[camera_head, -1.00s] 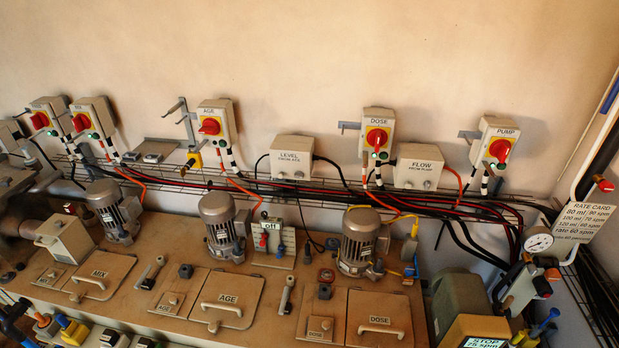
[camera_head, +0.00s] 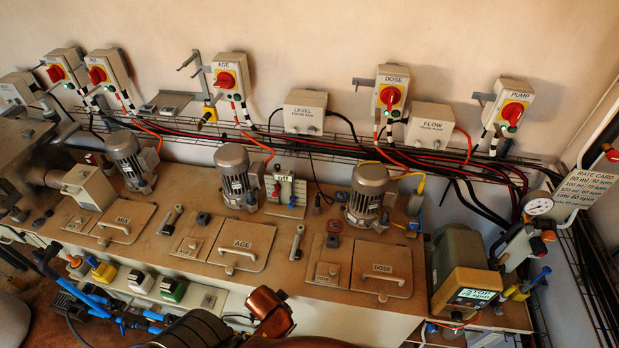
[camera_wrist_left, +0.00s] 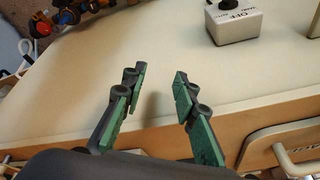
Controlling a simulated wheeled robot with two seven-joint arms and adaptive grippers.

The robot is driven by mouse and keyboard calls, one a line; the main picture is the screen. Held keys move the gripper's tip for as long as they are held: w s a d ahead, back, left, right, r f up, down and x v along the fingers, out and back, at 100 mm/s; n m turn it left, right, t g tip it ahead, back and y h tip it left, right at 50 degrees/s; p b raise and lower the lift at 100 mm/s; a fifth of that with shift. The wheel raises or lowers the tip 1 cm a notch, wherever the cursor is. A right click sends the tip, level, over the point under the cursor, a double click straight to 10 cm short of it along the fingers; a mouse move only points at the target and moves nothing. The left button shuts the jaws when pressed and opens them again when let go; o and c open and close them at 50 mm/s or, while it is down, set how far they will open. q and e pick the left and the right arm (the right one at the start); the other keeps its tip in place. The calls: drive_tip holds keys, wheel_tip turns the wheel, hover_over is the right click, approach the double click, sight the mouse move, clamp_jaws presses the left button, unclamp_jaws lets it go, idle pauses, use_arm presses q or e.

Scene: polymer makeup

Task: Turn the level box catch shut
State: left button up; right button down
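The level box (camera_head: 305,112) is a pale grey box marked LEVEL, mounted low on the back wall in the head view, left of the flow box. A small dark spot shows at its lower front edge, too small to tell as the catch or which way it is turned. My left gripper (camera_wrist_left: 158,83) shows in the left wrist view with its two green-padded fingers apart and nothing between them. It is over a cream panel, away from the level box. My right gripper is in neither view.
A flow box (camera_head: 430,126) and red rotary switches line the wall. Cables and a wire tray run beneath the level box. Motors (camera_head: 240,177) and lidded tanks stand in front. Copper-coloured and black arm parts of mine show at the bottom.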

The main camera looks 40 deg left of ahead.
use_arm(q)
wheel_tip(320, 180, up, 8)
drive_tip(key=a, duration=0.1)
drive_tip(key=w+a+r+m+t+y, duration=0.1)
drive_tip(key=w+a, duration=0.1)
drive_tip(key=w, duration=0.1)
drive_tip(key=w+a+r+t+y, duration=0.1)
drive_tip(key=w+a+r, duration=0.1)
drive_tip(key=w, duration=0.1)
drive_tip(key=w+a+r+m+y, duration=0.1)
drive_tip(key=w+a, duration=0.1)
drive_tip(key=w, duration=0.1)
drive_tip(key=shift+a+r+m+t, duration=0.15)
drive_tip(key=shift+r+m+t, duration=0.15)
drive_tip(key=shift+t, duration=0.1)
drive_tip(key=w+a+r+m+t+y, duration=0.25)
drive_tip(key=w+a+r, duration=0.25)
drive_tip(key=w+r, duration=0.5)
drive_tip(key=m+t+y, duration=0.2)
drive_tip(key=m+t, duration=0.5)
approach(311, 133)
drive_tip(key=shift+n, duration=0.25)
drive_tip(key=p+x, duration=0.1)
drive_tip(key=x, duration=0.6)
drive_tip(key=shift+w+r, duration=0.15)
drive_tip(key=shift+w+a, duration=0.25)
drive_tip(key=shift+w, duration=0.1)
clamp_jaws()
